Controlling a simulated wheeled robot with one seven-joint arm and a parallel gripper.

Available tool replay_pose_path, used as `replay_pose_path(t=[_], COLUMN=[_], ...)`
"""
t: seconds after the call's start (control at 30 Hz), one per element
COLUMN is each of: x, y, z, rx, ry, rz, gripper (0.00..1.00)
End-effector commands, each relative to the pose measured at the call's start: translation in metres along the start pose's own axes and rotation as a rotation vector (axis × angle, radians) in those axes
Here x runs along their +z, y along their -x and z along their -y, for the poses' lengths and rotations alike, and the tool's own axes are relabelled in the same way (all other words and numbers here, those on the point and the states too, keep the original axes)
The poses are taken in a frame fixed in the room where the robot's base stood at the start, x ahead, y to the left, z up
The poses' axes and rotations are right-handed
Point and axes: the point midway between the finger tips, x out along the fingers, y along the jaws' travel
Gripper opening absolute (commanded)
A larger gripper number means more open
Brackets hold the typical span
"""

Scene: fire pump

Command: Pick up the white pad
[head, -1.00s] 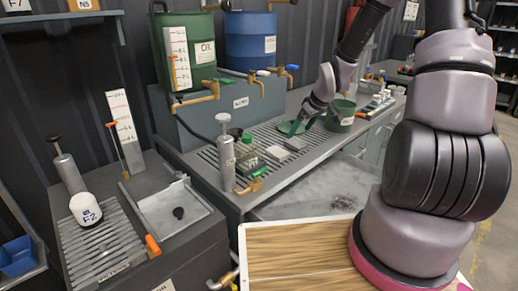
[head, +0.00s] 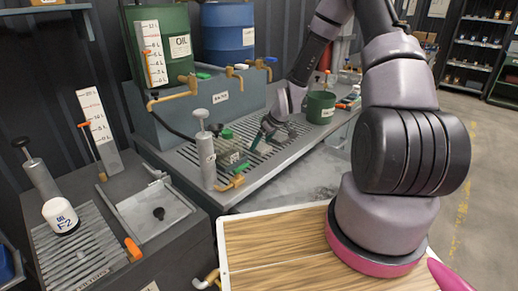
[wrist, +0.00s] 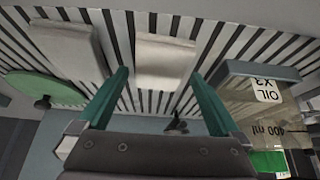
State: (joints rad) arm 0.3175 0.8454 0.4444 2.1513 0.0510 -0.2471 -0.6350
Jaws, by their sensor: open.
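The white pad (wrist: 165,58) is a pale, flat rectangular block lying on the slatted grate in the wrist view. My gripper (wrist: 159,76) is open, with one green finger on each side of the pad's near end as the picture shows it. I cannot tell whether the fingers touch the pad or are still above it. A second, greyer pad (wrist: 66,48) lies to the left, outside the fingers. In the head view my gripper (head: 263,138) is low over the bench grate, and it mostly hides the pads there.
A clear container marked OIL X2 (wrist: 262,95) stands close right of the fingers in the wrist view. A green disc (wrist: 42,87) lies at left. In the head view, a metal pump cylinder (head: 206,158) and a green cup (head: 320,107) stand on the bench.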

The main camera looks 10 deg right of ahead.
Motion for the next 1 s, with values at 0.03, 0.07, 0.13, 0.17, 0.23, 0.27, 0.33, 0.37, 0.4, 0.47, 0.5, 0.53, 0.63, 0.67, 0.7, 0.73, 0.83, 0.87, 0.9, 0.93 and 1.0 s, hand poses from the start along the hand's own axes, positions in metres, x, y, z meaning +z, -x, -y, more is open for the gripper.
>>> replay_pose_path(t=[0.03, 0.07, 0.13, 0.17, 0.23, 0.27, 0.33, 0.37, 0.4, 0.47, 0.5, 0.53, 0.63, 0.67, 0.7, 0.73, 0.83, 0.87, 0.9, 0.93, 1.0], x=[0.0, -0.001, -0.001, -0.001, -0.001, -0.001, 0.0, 0.0, 0.0, 0.0, 0.0, 0.0, -0.001, -0.001, -0.001, -0.001, -0.001, -0.002, -0.004, -0.006, -0.012], y=[-0.006, -0.009, -0.012, -0.012, -0.012, -0.012, -0.012, -0.012, -0.012, -0.012, -0.012, -0.012, -0.012, -0.012, -0.012, -0.012, -0.011, -0.009, -0.006, -0.003, 0.006], z=[0.0, 0.0, 0.0, 0.0, 0.0, 0.0, 0.0, 0.0, 0.0, 0.0, 0.0, 0.0, 0.0, 0.0, 0.0, 0.0, 0.0, -0.001, -0.001, -0.001, -0.002], rx=[-0.001, 0.0, 0.0, 0.0, 0.0, 0.0, 0.001, 0.001, 0.001, 0.001, 0.001, 0.001, 0.001, 0.001, 0.001, 0.001, 0.001, 0.001, 0.002, 0.002, 0.004], ry=[0.001, 0.001, 0.002, 0.001, 0.001, 0.001, 0.001, 0.001, 0.001, 0.001, 0.001, 0.001, 0.001, 0.001, 0.001, 0.001, 0.001, 0.001, 0.001, 0.001, 0.002], rz=[0.0, -0.001, -0.001, -0.001, -0.001, -0.001, -0.001, -0.001, -0.001, -0.001, -0.001, -0.001, -0.001, -0.001, -0.001, -0.001, -0.001, -0.002, -0.002, -0.002, -0.004], gripper=[1.0, 1.0, 1.0, 1.0, 1.0, 1.0, 1.0, 0.96, 0.81, 0.58, 0.43, 0.31, 0.3, 0.3, 0.29, 0.29, 0.29, 0.29, 0.29, 0.29, 0.29])
